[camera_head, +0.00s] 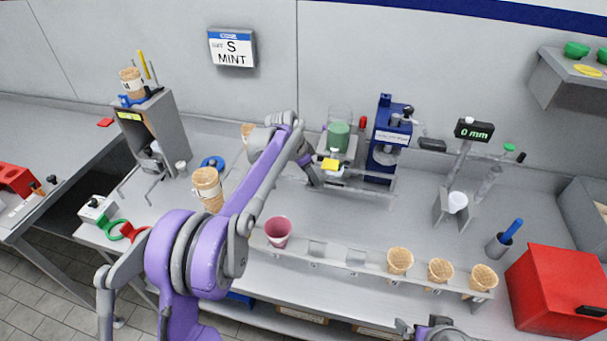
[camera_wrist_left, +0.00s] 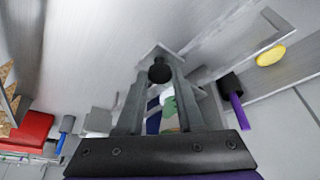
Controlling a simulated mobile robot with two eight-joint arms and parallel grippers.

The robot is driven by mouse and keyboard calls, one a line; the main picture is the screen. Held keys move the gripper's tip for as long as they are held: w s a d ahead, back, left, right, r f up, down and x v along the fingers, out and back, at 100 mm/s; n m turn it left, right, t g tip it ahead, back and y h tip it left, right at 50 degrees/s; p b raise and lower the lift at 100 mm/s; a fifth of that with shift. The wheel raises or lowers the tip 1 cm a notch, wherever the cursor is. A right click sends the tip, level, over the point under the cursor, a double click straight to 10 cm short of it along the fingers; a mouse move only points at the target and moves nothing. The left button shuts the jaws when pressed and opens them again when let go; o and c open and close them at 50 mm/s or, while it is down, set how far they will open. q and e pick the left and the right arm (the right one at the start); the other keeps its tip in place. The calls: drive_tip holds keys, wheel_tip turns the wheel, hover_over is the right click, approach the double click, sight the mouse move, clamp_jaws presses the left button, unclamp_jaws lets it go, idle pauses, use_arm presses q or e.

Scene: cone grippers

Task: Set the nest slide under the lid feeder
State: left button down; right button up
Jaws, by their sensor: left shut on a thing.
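My left gripper (camera_head: 315,181) is at the rail in front of the lid feeder. In the left wrist view its two fingers (camera_wrist_left: 159,78) are shut on a black knob (camera_wrist_left: 160,68) on a grey metal piece, which seems to be the nest slide's handle. The lid feeder (camera_head: 339,136) looks like a clear tube holding green lids, standing left of a blue press (camera_head: 388,140). My arm and wrist partly hide the slide, so I cannot tell whether its nest is directly below the tube.
A rack in front holds a pink cup (camera_head: 278,231) and several waffle cones (camera_head: 400,261). A red box (camera_head: 557,290) stands at the right. A dispenser (camera_head: 150,125) and a wrapped cone (camera_head: 207,187) are at the left. Part of my right arm shows at the bottom.

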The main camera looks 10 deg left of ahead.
use_arm(q)
drive_tip(key=c, duration=0.5)
unclamp_jaws()
drive_tip(key=shift+c, duration=0.2)
drive_tip(key=v, duration=1)
drive_tip(key=shift+a+r, duration=0.2)
drive_tip(key=shift+r, duration=0.15)
drive_tip(key=shift+s, duration=0.15)
drive_tip(key=s+n+t+y, duration=0.2)
drive_tip(key=s+n, duration=0.3)
drive_tip(key=s, duration=1.5)
drive_tip(key=s+f+n, duration=0.2)
drive_tip(key=s+f, duration=0.3)
drive_tip(key=s, duration=0.2)
drive_tip(key=s+a+f+n+y, duration=0.1)
drive_tip(key=s+f+n, duration=0.1)
drive_tip(key=s+f, duration=0.3)
drive_tip(key=s, duration=0.3)
drive_tip(key=shift+t, duration=0.4)
